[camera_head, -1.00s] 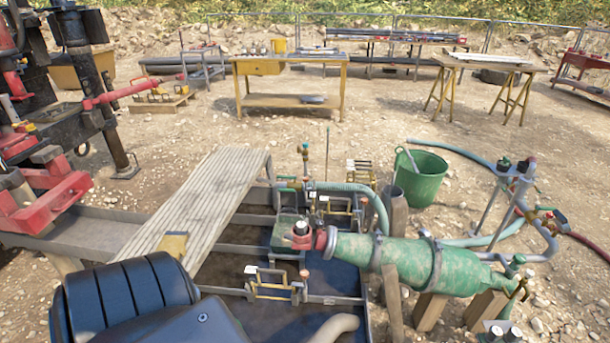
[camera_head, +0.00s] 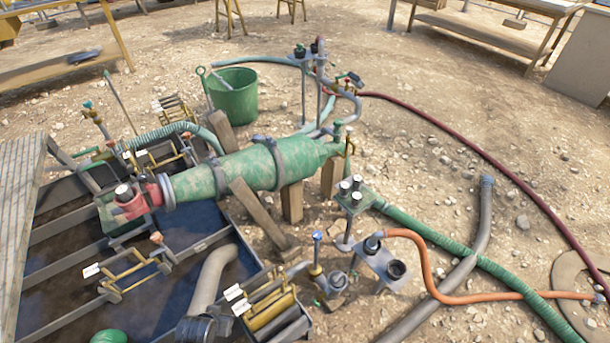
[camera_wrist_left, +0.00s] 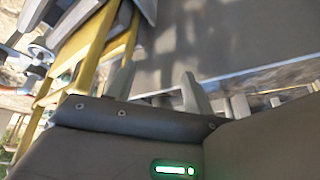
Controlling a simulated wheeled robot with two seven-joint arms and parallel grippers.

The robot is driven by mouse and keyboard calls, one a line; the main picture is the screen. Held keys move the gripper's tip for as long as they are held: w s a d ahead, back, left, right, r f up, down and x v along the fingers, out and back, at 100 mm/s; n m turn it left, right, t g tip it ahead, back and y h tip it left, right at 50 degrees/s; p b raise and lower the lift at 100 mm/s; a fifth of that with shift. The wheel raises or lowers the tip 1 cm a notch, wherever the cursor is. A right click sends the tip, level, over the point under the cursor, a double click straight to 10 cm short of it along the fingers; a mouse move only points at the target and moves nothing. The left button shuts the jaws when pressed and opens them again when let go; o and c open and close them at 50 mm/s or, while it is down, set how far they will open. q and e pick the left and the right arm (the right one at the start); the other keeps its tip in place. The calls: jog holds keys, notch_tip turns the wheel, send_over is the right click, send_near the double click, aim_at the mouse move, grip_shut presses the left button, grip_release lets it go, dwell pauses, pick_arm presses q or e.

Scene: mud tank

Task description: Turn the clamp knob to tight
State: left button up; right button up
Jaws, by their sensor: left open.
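A green cylinder (camera_head: 225,172) lies on wooden supports in the head view, with grey clamp bands (camera_head: 275,160) around it and a red fitting (camera_head: 137,200) at its left end. I cannot tell which part is the clamp knob. A small green-topped fitting (camera_head: 338,130) stands at its right end. My right gripper is out of view.
A dark tank with crossbars (camera_head: 70,230) fills the lower left. A green bucket (camera_head: 233,97) stands behind the cylinder. Green, orange (camera_head: 420,262) and dark red (camera_head: 450,135) hoses cross the stony ground at right. Tables stand at the back.

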pick_arm(q)
jog(key=w+a+r+n+t+b, duration=0.1)
jog(key=w+a+r+t, duration=0.1)
jog(key=w+r, duration=0.45)
jog(key=n+t+y+b, duration=0.3)
jog(key=n+y, duration=0.8)
jog(key=y, duration=0.4)
send_near(144, 179)
jog(key=b+x, duration=0.1)
jog(key=x, duration=1)
jog(key=shift+w+a, duration=0.1)
jog(key=shift+w, duration=0.05)
jog(key=shift+w+a, duration=0.2)
jog(key=shift+a, duration=0.05)
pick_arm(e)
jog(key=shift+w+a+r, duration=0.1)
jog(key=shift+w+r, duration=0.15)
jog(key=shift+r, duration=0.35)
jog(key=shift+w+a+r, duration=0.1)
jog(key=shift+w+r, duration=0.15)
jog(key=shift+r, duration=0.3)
pick_arm(q)
jog(key=shift+c, duration=0.2)
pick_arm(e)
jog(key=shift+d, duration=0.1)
pick_arm(q)
jog(key=c, duration=0.9)
jog(key=shift+c, duration=0.2)
